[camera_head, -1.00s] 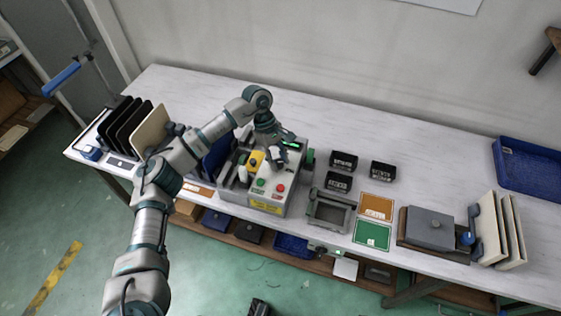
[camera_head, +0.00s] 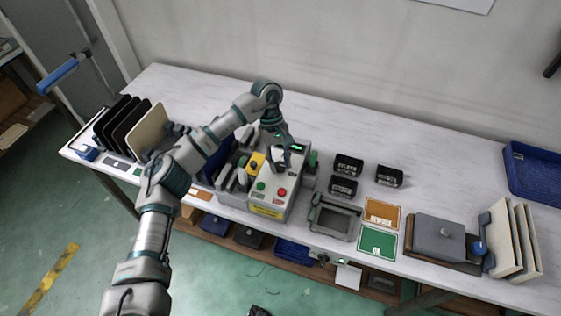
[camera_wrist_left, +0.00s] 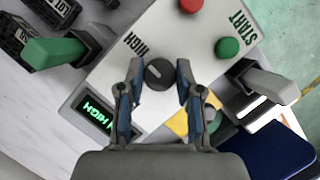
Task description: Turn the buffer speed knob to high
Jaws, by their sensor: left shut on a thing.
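The speed knob (camera_wrist_left: 159,74) is a small round dark grey dial on the sloped light panel of the machine (camera_head: 267,198). A HIGH label (camera_wrist_left: 133,43) is printed beside it. My left gripper (camera_wrist_left: 158,84) is shut on the knob, with one finger on each side of it. In the head view my left gripper (camera_head: 282,160) is over the panel and hides most of the knob. The green display (camera_wrist_left: 97,113) reads HIGH; text before that word is partly covered by a finger. My right gripper is not in view.
A red button (camera_head: 282,192) and a green START button (camera_head: 261,186) sit on the same panel. A yellow part (camera_head: 255,163) and a green-handled lever (camera_wrist_left: 55,50) flank it. Small black bins (camera_head: 347,166) and a grey frame (camera_head: 332,218) stand to the right.

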